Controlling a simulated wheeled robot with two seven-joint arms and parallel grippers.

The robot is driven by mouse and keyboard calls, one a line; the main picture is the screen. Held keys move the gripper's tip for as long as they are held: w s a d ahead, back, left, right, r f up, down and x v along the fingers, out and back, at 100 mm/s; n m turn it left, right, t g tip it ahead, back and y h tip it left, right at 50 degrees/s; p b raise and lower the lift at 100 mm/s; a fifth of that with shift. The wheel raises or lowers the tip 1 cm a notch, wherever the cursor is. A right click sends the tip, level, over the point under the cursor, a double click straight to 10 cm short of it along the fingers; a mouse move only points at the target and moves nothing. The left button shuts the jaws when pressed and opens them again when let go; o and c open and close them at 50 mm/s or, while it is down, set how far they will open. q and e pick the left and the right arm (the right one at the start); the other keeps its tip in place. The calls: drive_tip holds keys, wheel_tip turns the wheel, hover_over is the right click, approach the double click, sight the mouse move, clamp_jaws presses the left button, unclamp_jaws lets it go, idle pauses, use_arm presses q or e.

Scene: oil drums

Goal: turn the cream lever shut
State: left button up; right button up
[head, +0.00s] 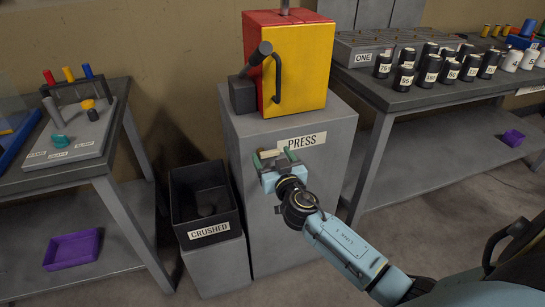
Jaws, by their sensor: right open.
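A short cream bar, which looks like the cream lever (271,152), lies roughly level on the front of the grey press cabinet, left of and just below the PRESS label (302,141). My right gripper (275,157) is open in front of the cabinet, its two green-tipped fingers to the left and right of the cream bar. I cannot tell whether either finger touches it. The gripper hides part of the cabinet front behind it. My left gripper is not in view.
A red and yellow box (310,62) with a dark handle stands on the cabinet (285,220). A black CRUSHED bin (205,200) is at its left. A table with valves (75,130) stands left, a bench with dark canisters (440,95) right. Some floor is open between.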

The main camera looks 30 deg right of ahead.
drive_tip(key=shift+w, duration=0.2)
drive_tip(key=c, duration=1)
